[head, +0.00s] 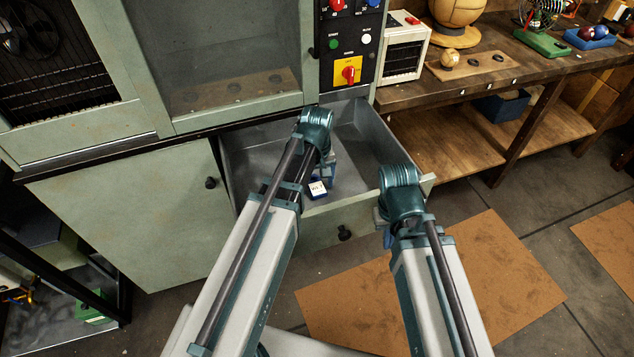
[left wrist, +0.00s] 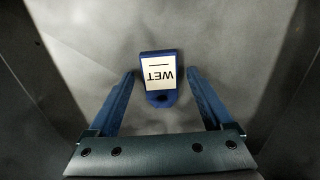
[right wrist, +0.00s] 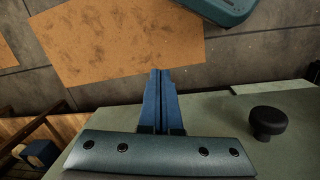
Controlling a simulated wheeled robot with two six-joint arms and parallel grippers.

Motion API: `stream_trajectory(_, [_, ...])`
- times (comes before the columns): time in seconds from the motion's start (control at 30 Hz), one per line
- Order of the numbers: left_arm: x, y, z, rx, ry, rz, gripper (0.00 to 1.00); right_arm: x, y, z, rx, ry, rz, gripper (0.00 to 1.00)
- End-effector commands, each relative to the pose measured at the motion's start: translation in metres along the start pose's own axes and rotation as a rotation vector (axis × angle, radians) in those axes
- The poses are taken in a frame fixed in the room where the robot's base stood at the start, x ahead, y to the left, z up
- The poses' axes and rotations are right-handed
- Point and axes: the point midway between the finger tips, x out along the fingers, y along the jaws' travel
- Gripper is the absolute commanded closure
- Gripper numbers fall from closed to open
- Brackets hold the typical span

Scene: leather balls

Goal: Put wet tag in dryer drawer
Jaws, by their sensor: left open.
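The wet tag (head: 317,190) is small and blue with a white label. It is inside the open dryer drawer (head: 310,231), near the front wall. In the left wrist view the tag (left wrist: 159,76) reads "WET" upside down and shows over the grey drawer floor. My left gripper (head: 325,172) reaches down into the drawer. Its fingers (left wrist: 160,85) are open, one on each side of the tag's lower end, with gaps between. My right gripper (head: 386,238) is outside the drawer, by the right end of its front. In the right wrist view its fingers (right wrist: 160,75) are shut together and empty.
The green dryer cabinet (head: 130,210) stands behind and left, with a control panel (head: 350,35) above the drawer. A drawer knob (right wrist: 268,122) shows near my right gripper. A wooden workbench (head: 470,80) stands at the right. Brown mats (head: 440,275) lie on the floor.

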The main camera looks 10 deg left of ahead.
Motion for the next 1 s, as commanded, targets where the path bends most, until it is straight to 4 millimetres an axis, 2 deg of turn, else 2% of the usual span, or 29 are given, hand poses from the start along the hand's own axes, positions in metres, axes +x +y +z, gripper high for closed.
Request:
stream_trajectory(0.27, [-0.031, 0.000, 0.000, 0.000, 0.000, 0.000, 0.15, -0.031, 0.003, 0.002, 0.000, 0.000, 0.000, 1.00])
stream_trajectory(0.8, [-0.110, 0.000, 0.000, 0.000, 0.000, 0.000, 0.15, -0.109, 0.010, 0.006, 0.001, 0.000, 0.000, 1.00])
stream_trajectory(1.0, [-0.120, 0.000, 0.000, 0.000, 0.000, 0.000, 0.15, -0.120, 0.011, 0.007, 0.001, 0.000, 0.000, 1.00])
